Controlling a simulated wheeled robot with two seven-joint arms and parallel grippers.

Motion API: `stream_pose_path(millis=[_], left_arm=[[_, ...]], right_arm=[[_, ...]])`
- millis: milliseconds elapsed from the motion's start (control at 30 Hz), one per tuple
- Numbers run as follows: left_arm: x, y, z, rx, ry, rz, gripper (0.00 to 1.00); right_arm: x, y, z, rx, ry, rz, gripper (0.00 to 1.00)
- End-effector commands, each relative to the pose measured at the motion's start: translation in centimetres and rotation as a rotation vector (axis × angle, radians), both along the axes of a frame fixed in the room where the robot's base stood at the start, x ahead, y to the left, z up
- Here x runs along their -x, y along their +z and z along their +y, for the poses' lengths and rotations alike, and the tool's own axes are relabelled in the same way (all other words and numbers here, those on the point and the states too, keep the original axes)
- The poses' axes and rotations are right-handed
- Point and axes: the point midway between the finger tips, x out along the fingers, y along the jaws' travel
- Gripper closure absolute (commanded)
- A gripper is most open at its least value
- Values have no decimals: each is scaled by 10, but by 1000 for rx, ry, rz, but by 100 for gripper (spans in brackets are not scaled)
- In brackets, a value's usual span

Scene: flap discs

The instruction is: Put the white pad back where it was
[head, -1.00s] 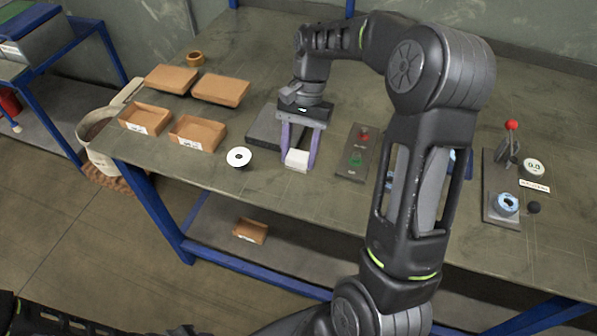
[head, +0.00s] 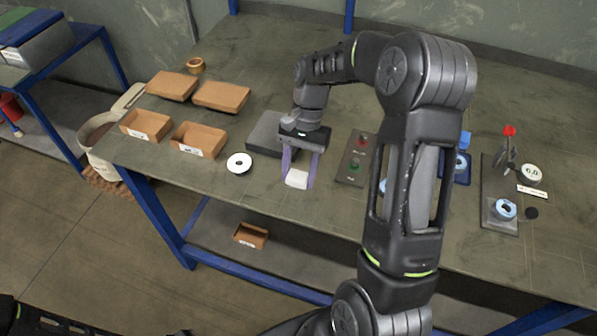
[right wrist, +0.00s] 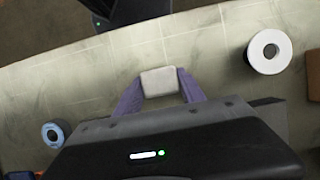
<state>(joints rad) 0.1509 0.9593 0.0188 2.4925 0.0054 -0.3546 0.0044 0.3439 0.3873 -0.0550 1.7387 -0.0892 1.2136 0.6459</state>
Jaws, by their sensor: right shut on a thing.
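The white pad (head: 297,179) is a small pale block near the front edge of the table, right of the white disc with a dark centre (head: 239,163). My right gripper (head: 299,174) points down, its two purple fingers closed on the sides of the pad. In the right wrist view the pad (right wrist: 160,82) sits between the fingertips. I cannot tell whether its underside touches the table. A dark grey block (head: 268,134) lies just behind and left of the gripper. My left gripper is out of view.
Cardboard trays (head: 198,139) stand at the left of the table (head: 330,218). A panel with red and green buttons (head: 354,160) is close right of the gripper. A red-knobbed lever fixture (head: 500,190) is at the right. My right arm hides part of the table.

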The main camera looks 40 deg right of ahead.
Motion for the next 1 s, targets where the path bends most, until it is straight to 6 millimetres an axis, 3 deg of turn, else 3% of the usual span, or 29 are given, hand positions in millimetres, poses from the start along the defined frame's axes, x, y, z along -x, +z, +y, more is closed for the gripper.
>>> stream_pose_path(millis=[133,167,400,800,1000], left_arm=[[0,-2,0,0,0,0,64],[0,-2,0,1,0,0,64],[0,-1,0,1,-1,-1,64],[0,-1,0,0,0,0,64],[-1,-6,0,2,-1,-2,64]], right_arm=[[0,-4,0,0,0,0,91],[0,-3,0,0,0,0,52],[0,-3,0,0,0,0,32],[-1,3,-1,1,0,-2,32],[-8,26,-9,1,-1,-4,32]])
